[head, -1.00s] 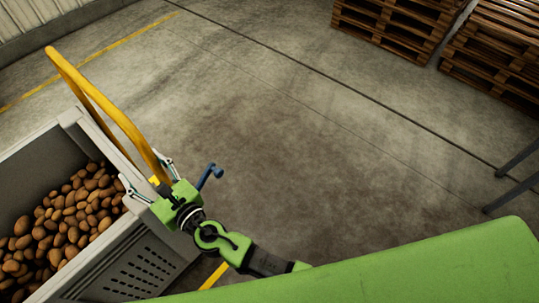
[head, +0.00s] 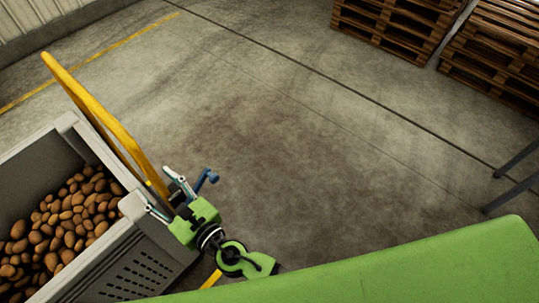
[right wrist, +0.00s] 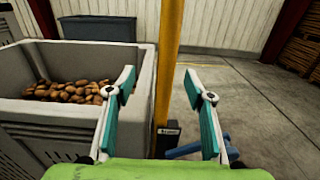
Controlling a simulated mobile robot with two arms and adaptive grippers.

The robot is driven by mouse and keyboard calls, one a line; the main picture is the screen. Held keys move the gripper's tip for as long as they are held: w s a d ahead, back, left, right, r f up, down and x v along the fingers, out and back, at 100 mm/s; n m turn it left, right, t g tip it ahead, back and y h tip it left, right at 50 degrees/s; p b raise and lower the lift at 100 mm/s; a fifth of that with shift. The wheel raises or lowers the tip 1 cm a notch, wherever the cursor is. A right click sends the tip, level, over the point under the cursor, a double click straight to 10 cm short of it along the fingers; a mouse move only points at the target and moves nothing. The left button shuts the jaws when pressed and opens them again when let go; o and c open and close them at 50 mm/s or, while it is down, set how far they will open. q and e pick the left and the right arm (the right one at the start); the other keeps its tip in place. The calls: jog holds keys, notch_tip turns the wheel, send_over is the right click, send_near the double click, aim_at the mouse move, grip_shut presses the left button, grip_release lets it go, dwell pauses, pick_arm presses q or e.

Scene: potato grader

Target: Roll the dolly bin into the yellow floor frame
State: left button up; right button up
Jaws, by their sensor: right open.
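The dolly bin (head: 150,262) is a grey slatted crate of potatoes at the lower left of the head view, and it fills the left of the right wrist view (right wrist: 45,115). Its yellow handle (head: 100,108) rises from the bin's far right side. My right gripper (head: 165,192) is open by the handle's lower part. In the right wrist view, the yellow post (right wrist: 168,60) shows between the two spread fingers, with no clear contact. A short yellow floor stripe (head: 211,279) shows beside the bin; I cannot tell if it belongs to the frame. My left gripper is out of view.
Wooden pallets (head: 400,22) are stacked at the upper right. Dark metal legs (head: 515,165) stand at the right edge. A long yellow line (head: 95,55) crosses the floor at the upper left, near a ribbed wall. The middle concrete floor is clear.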

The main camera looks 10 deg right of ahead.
jog(key=b+v, duration=0.2)
jog(key=v, duration=1.5)
jog(key=shift+b, duration=0.3)
jog(key=shift+d, duration=0.15)
